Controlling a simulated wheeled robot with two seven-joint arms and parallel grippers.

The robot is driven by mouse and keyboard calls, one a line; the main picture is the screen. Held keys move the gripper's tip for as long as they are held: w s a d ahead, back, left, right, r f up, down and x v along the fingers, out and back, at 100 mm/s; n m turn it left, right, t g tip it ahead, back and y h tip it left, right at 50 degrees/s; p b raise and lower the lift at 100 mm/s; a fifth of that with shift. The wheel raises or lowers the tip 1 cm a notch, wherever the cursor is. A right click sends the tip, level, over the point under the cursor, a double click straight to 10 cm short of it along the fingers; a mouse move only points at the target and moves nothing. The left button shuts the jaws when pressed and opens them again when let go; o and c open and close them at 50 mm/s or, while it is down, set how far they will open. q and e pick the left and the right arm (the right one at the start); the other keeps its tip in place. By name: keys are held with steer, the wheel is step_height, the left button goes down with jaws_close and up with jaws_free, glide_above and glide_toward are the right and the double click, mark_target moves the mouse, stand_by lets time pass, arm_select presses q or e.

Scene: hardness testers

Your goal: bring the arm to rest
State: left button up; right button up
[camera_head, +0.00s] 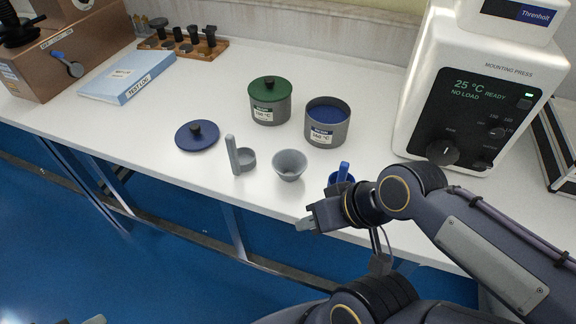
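My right arm comes in from the lower right, and its gripper (305,223) points left at the front edge of the white bench. Its grey fingertips show edge-on, so I cannot tell whether they are open or shut. Nothing is visible in them. A blue scoop (343,174) stands just behind this gripper and is partly hidden by my wrist. A small grey piece at the bottom left edge may be the tip of my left gripper (95,320). Too little of it shows to tell its state.
On the bench (205,185) stand a grey cup (289,165), a grey scoop (241,158), a dark blue lid (197,136), a green-lidded pot (270,100), an open pot with blue contents (327,124) and the mounting press (470,90). Blue floor lies in front.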

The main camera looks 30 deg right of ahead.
step_height(320, 180, up, 14)
steer(key=p, duration=1.2)
steer(key=shift+f+p, duration=0.25)
steer(key=shift+p, duration=0.15)
